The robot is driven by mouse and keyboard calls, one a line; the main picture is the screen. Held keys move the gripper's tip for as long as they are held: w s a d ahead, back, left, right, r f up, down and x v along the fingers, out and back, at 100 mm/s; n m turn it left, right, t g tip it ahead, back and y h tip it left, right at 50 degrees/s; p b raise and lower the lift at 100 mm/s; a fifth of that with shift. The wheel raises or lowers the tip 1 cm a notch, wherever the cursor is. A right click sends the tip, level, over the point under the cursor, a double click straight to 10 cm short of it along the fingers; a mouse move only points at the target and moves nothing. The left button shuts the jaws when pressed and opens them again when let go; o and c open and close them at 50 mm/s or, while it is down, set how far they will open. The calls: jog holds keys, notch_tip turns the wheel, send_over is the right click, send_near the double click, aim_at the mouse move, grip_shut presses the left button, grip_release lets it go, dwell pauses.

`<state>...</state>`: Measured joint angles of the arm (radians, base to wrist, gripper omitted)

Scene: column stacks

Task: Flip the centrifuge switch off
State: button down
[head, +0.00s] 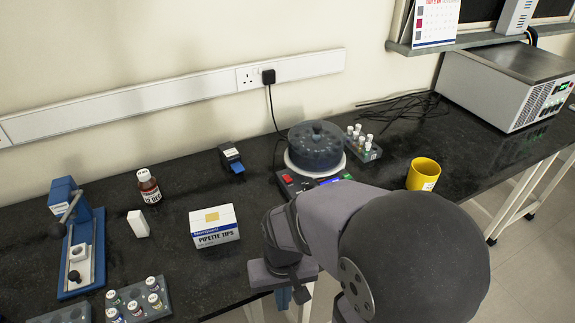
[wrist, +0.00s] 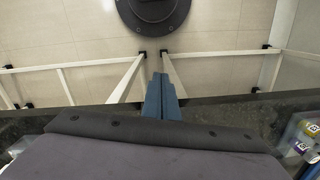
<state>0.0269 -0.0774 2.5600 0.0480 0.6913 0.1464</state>
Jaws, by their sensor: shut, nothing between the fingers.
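The centrifuge (head: 316,146) stands at the back of the dark bench, with a round grey lidded bowl on a white base. Its front panel has a red switch (head: 287,178) at the left and a small lit display at the right. I cannot tell the switch's position. My gripper (head: 301,295) is at the front edge of the bench, in front of the centrifuge and apart from it. Its blue fingers also show in the wrist view (wrist: 161,80), pressed together and empty. The wrist view does not show the centrifuge.
A pipette tips box (head: 214,226) stands left of my gripper. A yellow mug (head: 423,174) and a vial rack (head: 362,147) stand right of the centrifuge. A brown bottle (head: 149,186) and a blue press (head: 80,240) are at the left. Bare bench lies between box and centrifuge.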

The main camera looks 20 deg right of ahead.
notch_tip(320, 180, up, 5)
jog(key=s+m+g+y+p, duration=0.1)
jog(key=s+m+y+p, duration=0.1)
jog(key=m+p, duration=0.9)
jog(key=w+d+r, duration=0.1)
jog(key=w, duration=0.2)
jog(key=w+r+n, duration=0.1)
jog(key=w, duration=0.2)
jog(key=w+d+r+n, duration=0.1)
jog(key=w, duration=0.3)
jog(key=shift+w+d+r+t+h, duration=0.1)
jog(key=shift+d+t+h, duration=0.2)
jog(key=shift+t, duration=0.1)
jog(key=w+d+r+n+t+h+p, duration=0.1)
jog(key=w+d+r+n, duration=0.4)
jog(key=w, duration=0.5)
jog(key=w+d+r+n+t+p, duration=0.1)
jog(key=w+d+r+n, duration=0.5)
jog(key=w+r, duration=0.3)
jog(key=shift+w+d+r+t+h, duration=0.35)
jog(key=shift+w+d+t+h, duration=0.05)
jog(key=shift+w+d, duration=0.4)
